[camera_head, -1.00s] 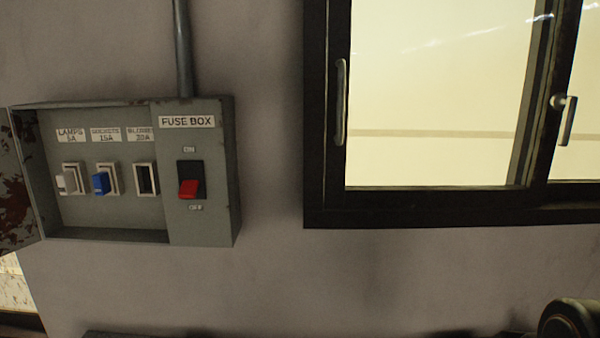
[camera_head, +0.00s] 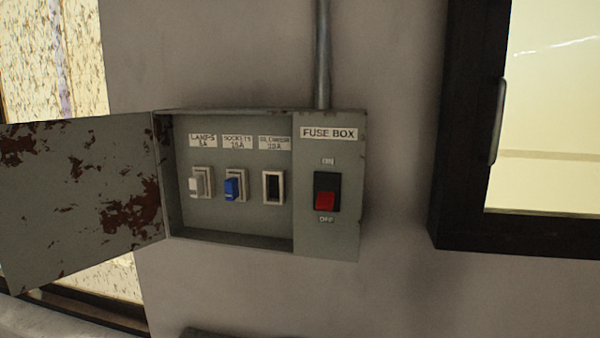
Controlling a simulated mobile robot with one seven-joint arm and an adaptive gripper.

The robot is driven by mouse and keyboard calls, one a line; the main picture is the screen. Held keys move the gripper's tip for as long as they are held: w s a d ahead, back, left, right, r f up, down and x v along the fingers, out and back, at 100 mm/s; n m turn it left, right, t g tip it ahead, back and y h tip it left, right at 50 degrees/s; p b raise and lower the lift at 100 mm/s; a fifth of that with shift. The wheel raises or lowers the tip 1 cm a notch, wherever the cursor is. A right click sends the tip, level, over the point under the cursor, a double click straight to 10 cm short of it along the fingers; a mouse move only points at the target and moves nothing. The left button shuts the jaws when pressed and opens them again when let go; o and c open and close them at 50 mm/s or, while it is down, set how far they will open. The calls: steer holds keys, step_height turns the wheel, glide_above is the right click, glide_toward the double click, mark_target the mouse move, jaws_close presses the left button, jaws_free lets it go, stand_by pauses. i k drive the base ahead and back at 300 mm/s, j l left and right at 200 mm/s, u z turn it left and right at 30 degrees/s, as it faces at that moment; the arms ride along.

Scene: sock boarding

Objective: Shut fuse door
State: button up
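The fuse box (camera_head: 328,232) is a grey metal box on the wall in the head view. Its door (camera_head: 70,195) is grey with rust patches and stands wide open, swung out to the left. Inside are a white fuse (camera_head: 196,187) under the lamps label, a blue fuse (camera_head: 233,188) under the sockets label, and an empty third slot (camera_head: 273,188). A red switch (camera_head: 325,199) on the right panel sits toward the off mark. My gripper is not in this view.
A conduit (camera_head: 322,55) runs up from the box. A dark-framed window (camera_head: 465,130) is at the right, with a handle (camera_head: 497,122). A bright speckled panel (camera_head: 60,55) lies behind the door at the left. A dark edge (camera_head: 230,332) shows at the bottom.

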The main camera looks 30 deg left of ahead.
mark_target(77, 194)
steer(key=k+j, duration=0.15)
steer(key=j, duration=0.35)
steer(key=k+j+z, duration=0.15)
steer(key=j, duration=0.3)
steer(key=k+j, duration=0.1)
steer(key=j, duration=0.35)
steer(key=k+j+z, duration=0.1)
steer(key=j, duration=0.4)
steer(key=k+j, duration=0.25)
steer(key=j, duration=0.2)
steer(key=k+j+z, duration=0.15)
steer(key=j, duration=0.3)
steer(key=k+j, duration=0.2)
steer(key=j, duration=0.2)
steer(key=k+j+z, duration=0.1)
steer(key=j, duration=0.35)
steer(key=k+j+z, duration=0.1)
steer(key=j, duration=0.35)
steer(key=k+j+z, duration=0.1)
steer(key=j, duration=0.3)
steer(key=k+j+z, duration=0.1)
steer(key=j, duration=0.3)
steer(key=k+j+z, duration=0.1)
steer(key=k, duration=0.35)
steer(key=j, duration=0.1)
